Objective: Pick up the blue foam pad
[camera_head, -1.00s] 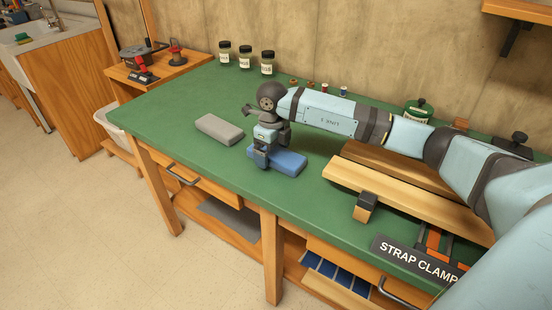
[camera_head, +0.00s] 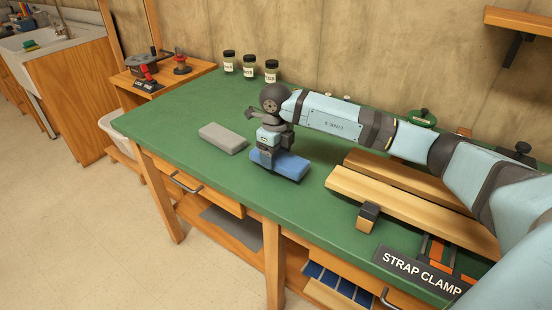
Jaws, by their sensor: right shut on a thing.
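The blue foam pad (camera_head: 289,168) is a flat rectangular block on the green bench top, near the middle of the head view. My right gripper (camera_head: 270,157) points down over the pad and is shut on it, covering part of its upper side. I cannot tell for sure whether the pad is lifted clear of the bench. My left gripper is not in view.
A grey pad (camera_head: 223,138) lies just left of the gripper on the green bench (camera_head: 170,122). Three labelled jars (camera_head: 249,66) stand at the back. Wooden beams (camera_head: 400,205) and a strap clamp sign (camera_head: 421,269) lie to the right.

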